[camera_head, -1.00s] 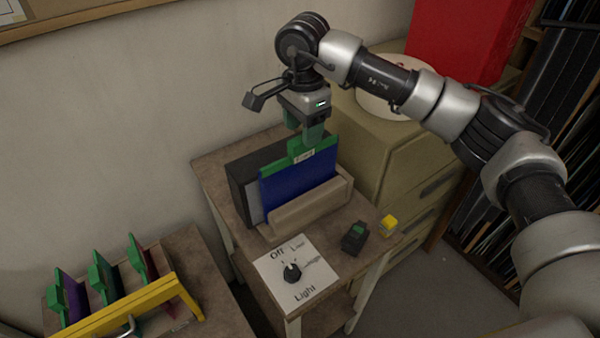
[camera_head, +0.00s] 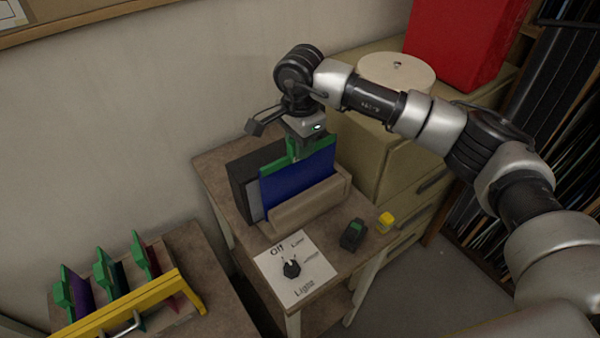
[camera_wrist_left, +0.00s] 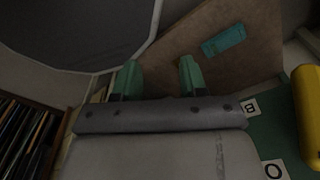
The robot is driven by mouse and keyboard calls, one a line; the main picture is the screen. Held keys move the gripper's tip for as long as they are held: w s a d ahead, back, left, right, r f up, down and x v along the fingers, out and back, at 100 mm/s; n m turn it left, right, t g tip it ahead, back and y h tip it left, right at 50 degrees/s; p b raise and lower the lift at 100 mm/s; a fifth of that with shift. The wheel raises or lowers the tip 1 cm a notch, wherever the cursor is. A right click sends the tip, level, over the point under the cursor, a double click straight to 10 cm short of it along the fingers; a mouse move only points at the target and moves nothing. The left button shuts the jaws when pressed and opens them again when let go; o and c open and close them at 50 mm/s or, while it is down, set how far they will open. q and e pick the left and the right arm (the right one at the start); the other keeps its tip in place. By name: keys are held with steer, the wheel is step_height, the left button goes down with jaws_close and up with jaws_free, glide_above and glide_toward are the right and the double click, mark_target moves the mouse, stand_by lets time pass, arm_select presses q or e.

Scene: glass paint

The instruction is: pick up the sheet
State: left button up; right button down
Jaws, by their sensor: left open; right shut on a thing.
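A blue sheet (camera_head: 296,178) with a green top edge stands upright in a beige slotted holder (camera_head: 310,202) on the small table. My right gripper (camera_head: 298,152) comes from above and is shut on the sheet's green top, which its fingers largely cover. The sheet's lower part is hidden in the holder. My left gripper (camera_wrist_left: 158,76) shows only in the left wrist view, with its two green fingers apart and nothing between them.
A dark box (camera_head: 240,185) stands behind the sheet. In front are a paper (camera_head: 312,270) with a black knob (camera_head: 291,268), a small black device (camera_head: 352,233) and a yellow block (camera_head: 386,221). A yellow-framed rack (camera_head: 150,300) with several green-topped sheets is at lower left.

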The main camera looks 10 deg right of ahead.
steer(key=shift+w+r, duration=0.1)
steer(key=shift+r, duration=0.05)
steer(key=shift+r, duration=0.45)
step_height(320, 180, up, 17)
steer(key=b, duration=0.3)
stand_by(0.5)
